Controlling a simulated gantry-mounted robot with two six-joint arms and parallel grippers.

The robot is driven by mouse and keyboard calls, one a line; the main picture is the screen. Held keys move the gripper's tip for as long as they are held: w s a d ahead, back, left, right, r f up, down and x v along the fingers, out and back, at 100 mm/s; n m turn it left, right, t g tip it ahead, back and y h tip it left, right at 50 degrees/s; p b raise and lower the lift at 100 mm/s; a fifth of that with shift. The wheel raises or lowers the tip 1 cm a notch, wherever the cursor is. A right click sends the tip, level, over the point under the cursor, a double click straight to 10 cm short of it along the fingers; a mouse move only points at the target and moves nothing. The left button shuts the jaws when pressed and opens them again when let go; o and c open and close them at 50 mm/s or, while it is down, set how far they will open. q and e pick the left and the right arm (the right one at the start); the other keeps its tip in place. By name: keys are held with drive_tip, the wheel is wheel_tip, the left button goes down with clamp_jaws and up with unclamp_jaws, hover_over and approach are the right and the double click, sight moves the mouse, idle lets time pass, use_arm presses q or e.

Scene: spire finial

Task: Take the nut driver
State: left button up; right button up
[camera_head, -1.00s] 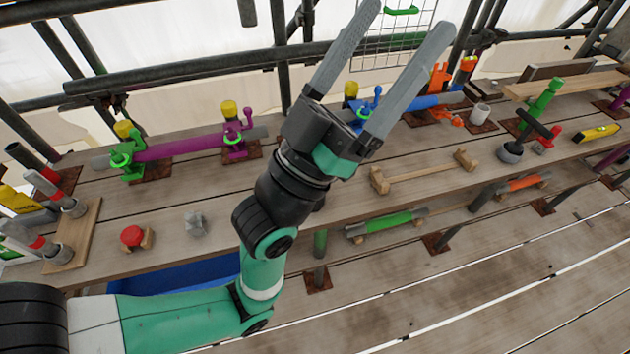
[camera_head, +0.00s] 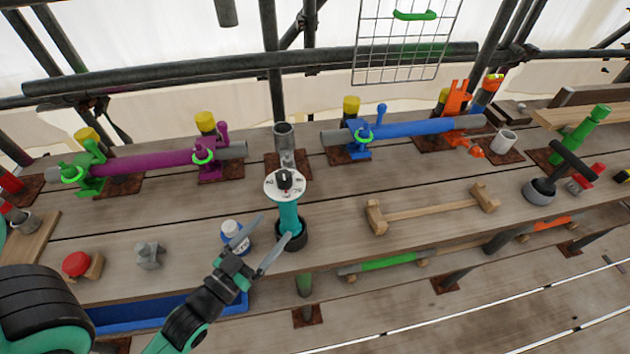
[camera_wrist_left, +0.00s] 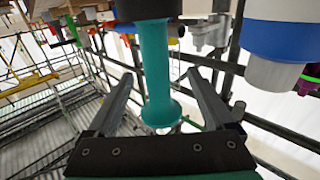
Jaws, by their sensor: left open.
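The nut driver appears to be the upright tool (camera_head: 288,215) with a teal handle, a round white dial on top and a black base, standing on the bench plank. My left gripper (camera_head: 276,227) is open, low beside the handle, with its fingers pointing towards it. In the left wrist view the teal handle (camera_wrist_left: 156,70) stands between the two open fingers (camera_wrist_left: 163,82), apart from both of them. My right gripper is not in view.
A blue and white container (camera_head: 236,236) stands close to the left of the tool. A grey upright tube (camera_head: 285,146) stands behind it. A wooden bar (camera_head: 432,208) lies to the right, and a blue tray (camera_head: 150,313) is below at the front.

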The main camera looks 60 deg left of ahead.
sight(296, 206)
use_arm(q)
drive_tip(key=x, duration=0.2)
drive_tip(key=f+x, duration=0.1)
drive_tip(key=x, duration=0.1)
drive_tip(key=shift+b, duration=0.4)
drive_tip(key=shift+w+a, duration=0.15)
drive_tip(key=shift+w, duration=0.1)
drive_tip(key=x, duration=0.1)
drive_tip(key=b+x, duration=0.1)
drive_tip(key=x, duration=0.2)
drive_tip(key=shift+w+r, duration=0.1)
drive_tip(key=shift+w, duration=0.6)
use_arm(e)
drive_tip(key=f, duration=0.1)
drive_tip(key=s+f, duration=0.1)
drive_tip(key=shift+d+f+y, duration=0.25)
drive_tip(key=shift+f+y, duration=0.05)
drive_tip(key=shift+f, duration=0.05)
use_arm(q)
drive_tip(key=shift+c, duration=0.4)
clamp_jaws()
